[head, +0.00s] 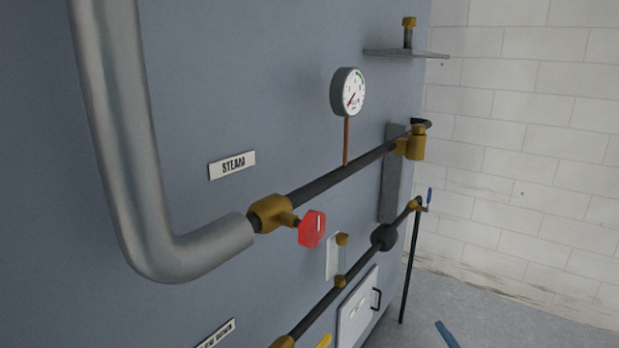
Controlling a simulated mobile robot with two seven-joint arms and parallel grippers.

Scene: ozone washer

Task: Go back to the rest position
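Neither of my grippers shows in the head view. The view faces a blue-grey machine panel (215,100) at an angle. A thick grey pipe (118,130) comes down at the left and bends right into a brass valve (268,213) with a red handle (312,229). A dark pipe (325,182) runs on from the valve to a brass fitting (415,145). A round gauge (348,92) stands above that pipe on a thin copper stem. A label reading STEAM (232,165) is on the panel.
A lower dark pipe (353,275) carries brass fittings and a black round part (384,237). A white door (358,308) with a black handle is below it. A small shelf (405,54) juts out at top right. A white block wall (540,150) and grey floor (480,310) lie to the right.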

